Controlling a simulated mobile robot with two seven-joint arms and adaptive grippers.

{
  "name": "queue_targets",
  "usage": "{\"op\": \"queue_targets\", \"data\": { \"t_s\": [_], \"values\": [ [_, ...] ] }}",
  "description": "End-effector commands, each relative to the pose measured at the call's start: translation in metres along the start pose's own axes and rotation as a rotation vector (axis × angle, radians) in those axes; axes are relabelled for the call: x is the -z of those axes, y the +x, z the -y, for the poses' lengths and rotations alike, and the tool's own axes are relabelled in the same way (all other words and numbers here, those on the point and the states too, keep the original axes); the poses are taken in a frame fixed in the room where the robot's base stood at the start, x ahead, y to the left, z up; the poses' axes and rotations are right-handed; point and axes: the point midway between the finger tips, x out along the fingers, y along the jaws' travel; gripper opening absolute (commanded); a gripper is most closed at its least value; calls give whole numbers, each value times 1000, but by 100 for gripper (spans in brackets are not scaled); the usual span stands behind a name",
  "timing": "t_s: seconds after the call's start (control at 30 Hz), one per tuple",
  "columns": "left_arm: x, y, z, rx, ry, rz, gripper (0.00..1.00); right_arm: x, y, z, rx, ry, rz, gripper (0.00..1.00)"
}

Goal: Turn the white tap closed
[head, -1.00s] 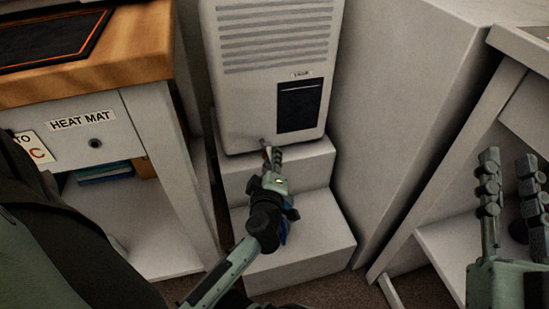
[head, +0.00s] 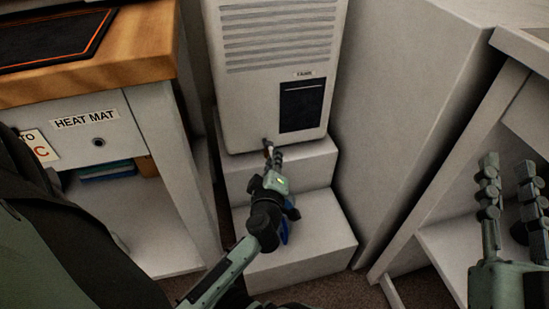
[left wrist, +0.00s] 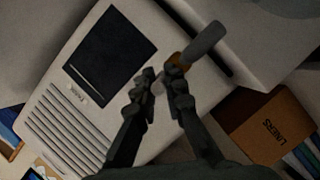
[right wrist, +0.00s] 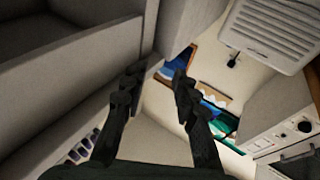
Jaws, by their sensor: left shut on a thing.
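A pale machine (head: 235,95) stands on a stepped block. The tap at its lower front edge (head: 268,143) is small and mostly covered by my left gripper (head: 272,155) in the head view. In the left wrist view, a grey spout-like piece (left wrist: 206,42) with a brass-coloured part sticks out past the fingertips, and a small pale piece (left wrist: 158,87) lies between the fingers. My left gripper (left wrist: 161,82) is shut on the tap. The exact angle of the handle is hard to tell. My right gripper (head: 509,178) is open and empty; it also shows in the right wrist view (right wrist: 156,83).
A heat mat bench with a wooden top (head: 150,52) stands on the left. A tall pale cabinet (head: 405,110) is close on the machine's right. A table with a lower shelf (head: 440,250) is by my right gripper. A LINERS box (left wrist: 265,125) shows in the left wrist view.

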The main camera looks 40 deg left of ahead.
Motion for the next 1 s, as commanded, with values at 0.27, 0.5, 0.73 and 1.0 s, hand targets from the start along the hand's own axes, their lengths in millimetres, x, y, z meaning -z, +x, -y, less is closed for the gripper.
{"op": "queue_targets", "data": {
  "t_s": [0.27, 0.5, 0.73, 1.0],
  "values": [
    [4, -1, -2, -35, 17, 49, 0, -68, -15, -32, -56, -62, 362, 29],
    [7, -1, 0, -65, 28, 98, 0, -120, -53, -65, -122, -100, 675, 29],
    [10, -2, 1, -102, 43, 156, 0, -153, -105, -95, -193, -121, 962, 29],
    [10, -2, 4, -131, 53, 210, 0, -168, -153, -116, -255, -127, 1181, 29]
  ]
}}
